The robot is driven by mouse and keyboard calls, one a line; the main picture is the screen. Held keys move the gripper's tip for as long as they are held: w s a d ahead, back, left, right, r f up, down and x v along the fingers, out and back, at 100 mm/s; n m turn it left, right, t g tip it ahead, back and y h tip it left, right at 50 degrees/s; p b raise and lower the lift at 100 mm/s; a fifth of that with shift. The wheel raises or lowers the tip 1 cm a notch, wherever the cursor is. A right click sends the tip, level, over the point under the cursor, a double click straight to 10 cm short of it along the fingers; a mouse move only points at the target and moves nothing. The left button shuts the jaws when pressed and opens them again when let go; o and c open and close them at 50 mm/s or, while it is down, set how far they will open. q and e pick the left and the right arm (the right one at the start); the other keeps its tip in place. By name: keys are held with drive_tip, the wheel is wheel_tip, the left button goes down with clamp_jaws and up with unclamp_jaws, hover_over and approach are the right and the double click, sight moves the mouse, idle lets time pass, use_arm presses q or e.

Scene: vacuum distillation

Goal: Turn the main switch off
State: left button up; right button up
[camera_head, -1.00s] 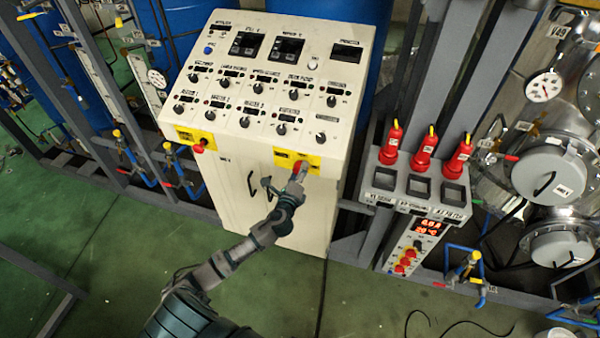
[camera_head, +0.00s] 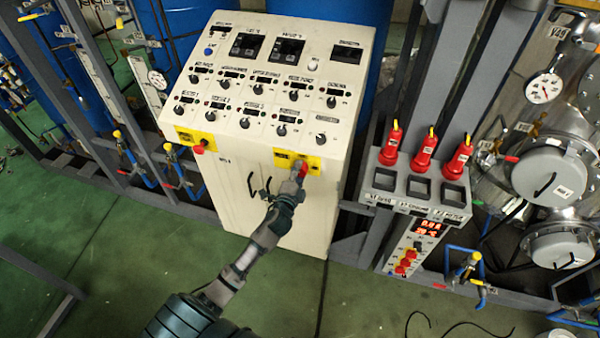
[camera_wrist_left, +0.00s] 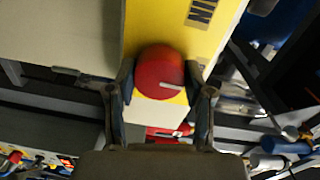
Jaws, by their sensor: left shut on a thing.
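The main switch (camera_head: 301,167) is a red knob on a yellow plate (camera_head: 314,163) at the lower right of the cream control cabinet's front. In the left wrist view the red knob (camera_wrist_left: 160,78) sits between my two fingers, with a short white mark on its face and part of the word "MAIN" on the yellow plate (camera_wrist_left: 170,22). My left gripper (camera_head: 297,174) is shut on the knob, one finger on each side; it also shows in the left wrist view (camera_wrist_left: 160,95). The gripper hides part of the knob in the head view. My right gripper is not in view.
The cabinet (camera_head: 245,195) has a sloped panel with several black knobs and displays. A red button (camera_head: 199,148) on another yellow plate is at its left. Red plugs (camera_head: 422,150) and metal vessels stand to the right. The green floor before the cabinet is clear.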

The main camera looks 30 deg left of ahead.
use_arm(q)
drive_tip(key=shift+a+f, duration=0.1)
drive_tip(key=shift+f, duration=0.05)
idle(0.4)
drive_tip(key=o, duration=1)
drive_tip(key=shift+o, duration=0.8)
drive_tip(key=shift+a, duration=0.15)
drive_tip(key=v, duration=1.2)
drive_tip(key=shift+a+f, duration=0.1)
drive_tip(key=shift+f, duration=0.05)
